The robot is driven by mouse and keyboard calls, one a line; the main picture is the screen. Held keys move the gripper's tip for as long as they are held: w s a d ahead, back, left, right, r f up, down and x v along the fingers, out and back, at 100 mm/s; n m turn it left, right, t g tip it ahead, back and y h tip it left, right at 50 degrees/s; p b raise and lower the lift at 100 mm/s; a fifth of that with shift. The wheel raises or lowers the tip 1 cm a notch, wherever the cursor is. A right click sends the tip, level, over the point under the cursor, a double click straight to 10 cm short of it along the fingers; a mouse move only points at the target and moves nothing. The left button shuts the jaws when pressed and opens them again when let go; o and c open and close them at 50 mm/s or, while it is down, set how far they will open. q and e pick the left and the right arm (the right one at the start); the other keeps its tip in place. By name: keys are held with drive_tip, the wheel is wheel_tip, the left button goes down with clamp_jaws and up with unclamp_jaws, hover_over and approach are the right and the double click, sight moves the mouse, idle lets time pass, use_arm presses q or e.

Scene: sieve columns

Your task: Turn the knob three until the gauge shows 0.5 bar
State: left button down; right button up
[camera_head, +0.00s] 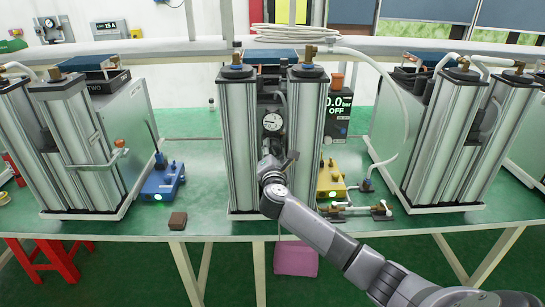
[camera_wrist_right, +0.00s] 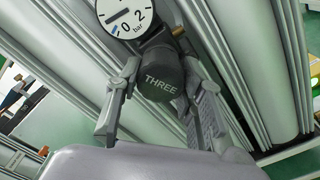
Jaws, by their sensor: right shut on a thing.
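The dark round knob marked THREE (camera_wrist_right: 162,78) sits just below a white dial gauge (camera_wrist_right: 124,14) in the right wrist view. The gauge (camera_head: 272,122) also shows in the head view, between two upright metal columns of the middle unit. Its face is marked 0 and 2 bar; I cannot read the needle exactly. My right gripper (camera_wrist_right: 160,88) has a finger on each side of the knob and is shut on it. In the head view the right gripper (camera_head: 272,163) hides the knob. My left gripper is not in view.
Tall metal columns (camera_head: 240,145) stand close on both sides of the gripper. A black display box (camera_head: 338,106) reads 0.0 bar OFF. A yellow box (camera_head: 330,180) and a blue box (camera_head: 162,181) stand on the green table. A brown block (camera_head: 178,221) lies near the front edge.

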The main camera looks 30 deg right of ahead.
drive_tip(key=shift+m+b, duration=0.45)
drive_tip(key=shift+m, duration=0.45)
drive_tip(key=o, duration=1.2)
drive_tip(key=shift+c, duration=0.2)
drive_tip(key=v, duration=1.2)
